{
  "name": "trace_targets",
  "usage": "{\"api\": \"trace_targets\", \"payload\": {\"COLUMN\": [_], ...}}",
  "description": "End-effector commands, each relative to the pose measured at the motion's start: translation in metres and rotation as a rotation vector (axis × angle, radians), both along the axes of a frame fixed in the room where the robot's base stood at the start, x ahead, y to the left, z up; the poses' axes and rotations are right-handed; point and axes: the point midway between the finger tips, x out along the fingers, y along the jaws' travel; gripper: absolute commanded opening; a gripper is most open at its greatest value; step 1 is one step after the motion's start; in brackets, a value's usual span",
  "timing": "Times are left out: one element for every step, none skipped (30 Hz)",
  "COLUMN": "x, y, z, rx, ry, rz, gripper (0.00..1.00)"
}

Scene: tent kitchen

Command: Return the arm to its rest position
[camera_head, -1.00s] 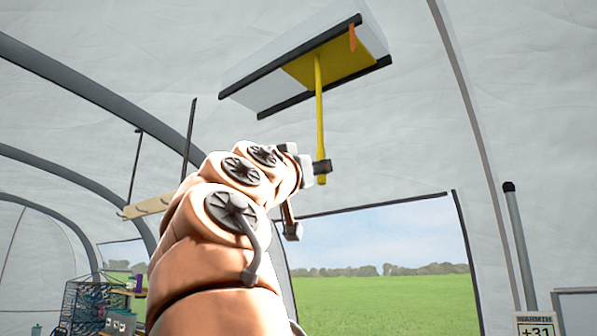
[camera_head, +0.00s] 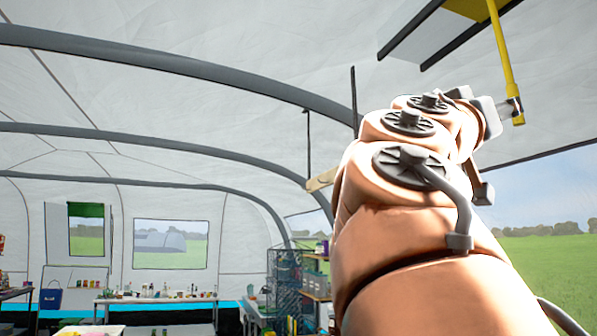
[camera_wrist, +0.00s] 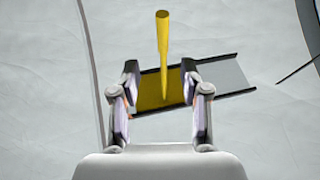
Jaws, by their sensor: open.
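My arm (camera_head: 410,230) is raised in the head view, pointing up and away. My gripper (camera_head: 500,112) is at its end, near the lower end of a yellow rod (camera_head: 502,50). In the wrist view my gripper (camera_wrist: 160,78) is open, with both fingers apart. The yellow rod (camera_wrist: 163,50) shows between and beyond the fingers; I cannot tell whether it touches them. The rod hangs from a yellow panel (camera_wrist: 152,92) in a dark-railed frame on the tent roof, cut off at the top of the head view.
A long table (camera_head: 155,300) with small items stands at the back left, below a window (camera_head: 170,244). A black wire rack (camera_head: 284,280) and shelves (camera_head: 318,275) stand behind my arm. Curved tent poles (camera_head: 180,68) cross the roof. Open air surrounds my arm.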

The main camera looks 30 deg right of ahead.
Motion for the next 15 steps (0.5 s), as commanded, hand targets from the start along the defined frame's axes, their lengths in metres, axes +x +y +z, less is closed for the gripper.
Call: {"api": "trace_targets", "payload": {"x": [0.0, 0.0, 0.0, 0.0, 0.0, 0.0, 0.0, 0.001, 0.003, 0.006, 0.009, 0.015, 0.02, 0.026, 0.035], "y": [0.0, 0.0, 0.0, 0.0, 0.0, 0.0, 0.0, -0.001, -0.003, -0.005, -0.007, -0.011, -0.015, -0.019, -0.024], "z": [0.0, 0.0, 0.0, 0.0, 0.0, 0.0, 0.0, -0.002, -0.006, -0.011, -0.018, -0.029, -0.04, -0.054, -0.074], "rx": [0.0, 0.0, 0.0, 0.0, 0.0, 0.0, 0.001, 0.006, 0.016, 0.028, 0.045, 0.073, 0.1, 0.131, 0.177], "ry": [0.0, 0.0, 0.0, 0.0, 0.0, 0.0, 0.0, 0.003, 0.009, 0.018, 0.029, 0.048, 0.066, 0.087, 0.121], "rz": [0.0, 0.0, 0.0, 0.0, 0.0, 0.0, 0.001, 0.002, 0.006, 0.011, 0.017, 0.027, 0.036, 0.047, 0.064], "gripper": [0.45, 0.45, 0.45, 0.45, 0.45, 0.45, 0.45, 0.45, 0.45, 0.45, 0.45, 0.45, 0.45, 0.45, 0.45]}}
